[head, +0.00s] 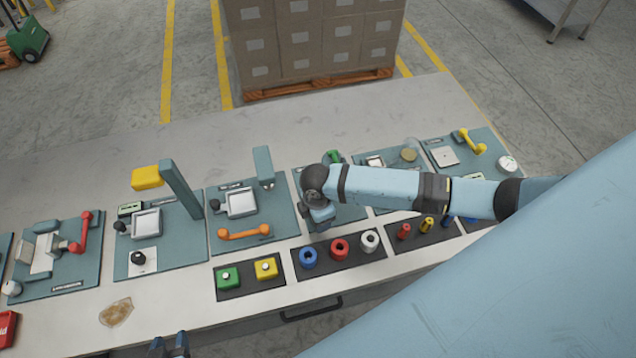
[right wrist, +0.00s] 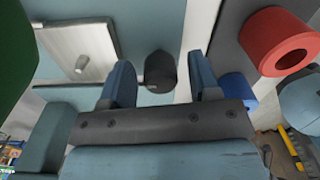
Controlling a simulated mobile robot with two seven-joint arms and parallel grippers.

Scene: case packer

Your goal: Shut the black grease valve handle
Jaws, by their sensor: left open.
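A black cylindrical knob (right wrist: 160,72), which looks like the grease valve handle, stands between and beyond my right fingers in the right wrist view. I see a gap on both sides of it. My right gripper (right wrist: 163,84) is open; in the head view it (head: 320,222) points down over the panel behind the coloured rings and hides that knob. Whether the valve is open or shut does not show. My left gripper (head: 170,345) is open and empty at the bottom edge of the head view, in front of the table.
A blue ring (head: 308,257), a red ring (head: 339,249) and a white ring (head: 369,241) stand close in front of my right gripper. An orange handle (head: 245,233) lies to its left. Other panels with levers and knobs line the table (head: 110,140); its back strip is clear.

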